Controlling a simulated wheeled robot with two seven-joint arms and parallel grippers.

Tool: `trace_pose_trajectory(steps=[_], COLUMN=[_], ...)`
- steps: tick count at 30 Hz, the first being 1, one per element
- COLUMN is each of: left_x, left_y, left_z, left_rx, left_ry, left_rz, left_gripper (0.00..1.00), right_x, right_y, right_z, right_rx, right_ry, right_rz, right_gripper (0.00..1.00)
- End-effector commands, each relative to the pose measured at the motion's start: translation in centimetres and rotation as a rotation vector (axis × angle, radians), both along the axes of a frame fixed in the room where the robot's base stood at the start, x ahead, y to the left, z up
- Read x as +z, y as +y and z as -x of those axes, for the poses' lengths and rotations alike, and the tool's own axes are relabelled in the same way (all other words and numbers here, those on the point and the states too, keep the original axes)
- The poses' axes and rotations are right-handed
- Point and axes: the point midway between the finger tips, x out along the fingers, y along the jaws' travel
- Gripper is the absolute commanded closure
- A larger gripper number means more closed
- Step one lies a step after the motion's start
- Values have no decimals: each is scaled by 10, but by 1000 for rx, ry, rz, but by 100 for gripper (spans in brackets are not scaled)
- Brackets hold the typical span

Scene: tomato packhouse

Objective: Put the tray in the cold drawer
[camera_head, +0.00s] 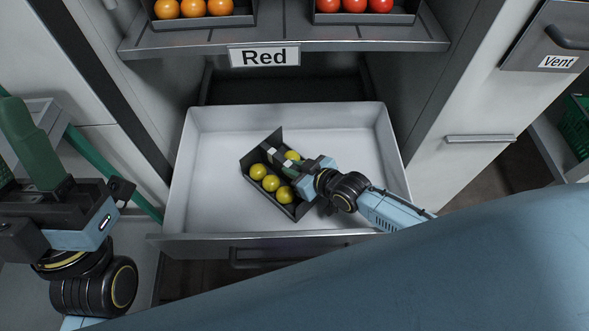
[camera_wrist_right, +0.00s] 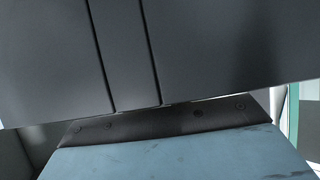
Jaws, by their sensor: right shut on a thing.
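The dark tray (camera_head: 301,208) holds several yellow tomatoes (camera_head: 271,183). It is inside the open white drawer (camera_head: 208,213), turned at an angle to its walls. I cannot tell whether its underside touches the drawer floor. My right gripper (camera_head: 288,167) is shut on the tray's right side and covers part of it. In the right wrist view, a dark surface, apparently the tray (camera_wrist_right: 230,55), fills the space ahead, and the fingertips are hidden. My left gripper (camera_head: 22,150) is at the far left, outside the drawer; its opening is unclear.
Above the drawer, a shelf (camera_head: 388,43) labelled "Red" (camera_head: 264,56) carries trays of orange and red tomatoes. A panel labelled "Vent" (camera_head: 557,62) is at upper right, with a green crate (camera_head: 577,125) below it. The drawer floor left of the tray is clear.

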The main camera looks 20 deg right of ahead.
Motion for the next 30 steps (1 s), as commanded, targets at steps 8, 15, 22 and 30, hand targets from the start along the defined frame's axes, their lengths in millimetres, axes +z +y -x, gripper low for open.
trace_pose_trajectory(steps=[8, 15, 22, 30], left_x=[0, 1, 1, 2], left_y=[0, 1, 1, -2], left_z=[1, 3, 3, -7], left_rx=[0, 0, 0, 0], left_ry=[-4, -22, -21, 58], left_rz=[1, 6, 6, -16], left_gripper=[64, 64, 64, 64], right_x=[2, -2, -2, 5], right_y=[1, 0, 0, -3], right_z=[-1, 0, 0, 6], right_rx=[0, 0, 0, 0], right_ry=[-5, 0, 0, 1], right_rz=[-3, 0, 0, 0], right_gripper=[100, 62, 60, 60])
